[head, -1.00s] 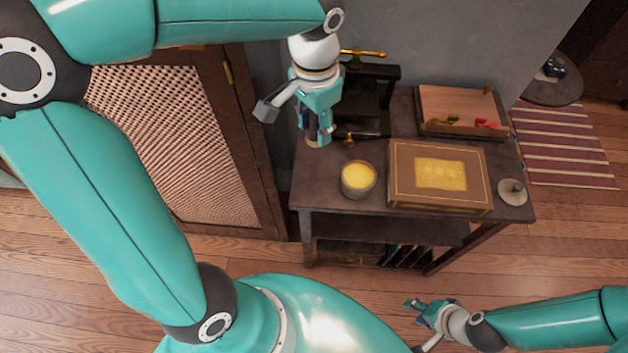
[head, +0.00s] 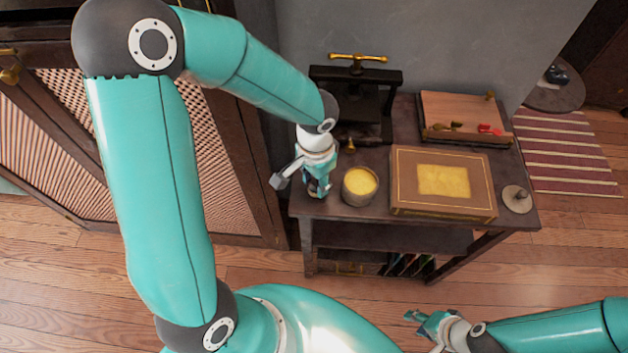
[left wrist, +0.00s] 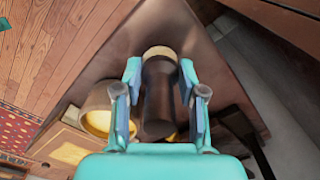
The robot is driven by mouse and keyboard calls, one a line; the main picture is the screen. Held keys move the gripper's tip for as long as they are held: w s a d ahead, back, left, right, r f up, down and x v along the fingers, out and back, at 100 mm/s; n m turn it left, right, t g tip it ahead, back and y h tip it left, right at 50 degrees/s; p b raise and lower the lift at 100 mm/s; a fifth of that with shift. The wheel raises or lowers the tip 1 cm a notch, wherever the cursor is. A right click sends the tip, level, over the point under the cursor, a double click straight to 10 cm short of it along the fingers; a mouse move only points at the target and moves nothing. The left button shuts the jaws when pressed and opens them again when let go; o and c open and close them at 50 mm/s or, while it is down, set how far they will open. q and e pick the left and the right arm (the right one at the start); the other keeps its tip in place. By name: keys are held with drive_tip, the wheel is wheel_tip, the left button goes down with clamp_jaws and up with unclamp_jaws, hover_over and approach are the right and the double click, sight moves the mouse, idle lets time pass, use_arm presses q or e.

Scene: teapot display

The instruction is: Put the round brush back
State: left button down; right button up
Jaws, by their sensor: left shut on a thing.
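My left gripper (head: 318,190) is at the front left corner of the dark wooden table (head: 440,236), left of the pot of yellow stuff. It is shut on the round brush, a dark cylinder with a pale far end, which lies between the two fingers in the left wrist view (left wrist: 158,88). In the head view the fingers hide most of the brush. I cannot tell whether its lower end touches the table. My right gripper (head: 424,321) is out in front of the table, low in the head view, and too small to read its opening.
The pot (head: 360,187) stands close right of my left gripper. Beside it is a brown box with a gold panel (head: 444,180). A black press (head: 352,103) stands behind, a wooden tray (head: 462,108) back right, and a small round lid (head: 516,199) right. A lattice cabinet (head: 225,190) stands left.

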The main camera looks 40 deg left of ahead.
use_arm(q)
drive_tip(key=shift+f, duration=0.35)
drive_tip(key=shift+f, duration=0.15)
drive_tip(key=c, duration=0.7)
unclamp_jaws()
drive_tip(key=shift+r, duration=0.3)
wheel_tip(320, 180, up, 12)
drive_tip(key=shift+f+p, duration=0.1)
drive_tip(key=shift+p, duration=0.6)
